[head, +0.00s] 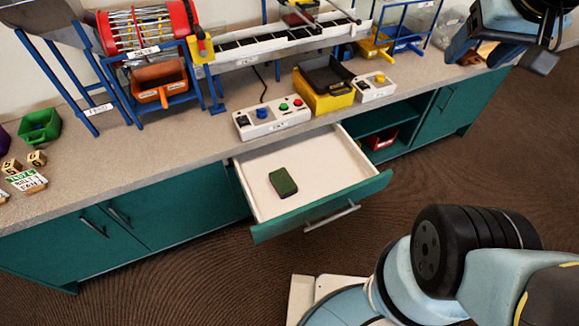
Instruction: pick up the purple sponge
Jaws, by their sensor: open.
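A small block (283,182), seemingly the sponge, lies flat in the open drawer (318,165). Its top looks dark green and its thin side is darker; I cannot make out purple on it. It lies left of the drawer's middle, with bare drawer floor around it. My gripper (502,58) is at the top right, in front of the counter's right end. Its jaws are apart, and it is well away from the block. Part of the gripper is cut off by the frame's top edge.
The drawer front (322,207) with its handle juts out from the teal cabinet. A switch box (272,118) and a yellow box (324,92) stand on the counter above. An open shelf holds a red bin (382,138). A green bin (40,126) stands far left.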

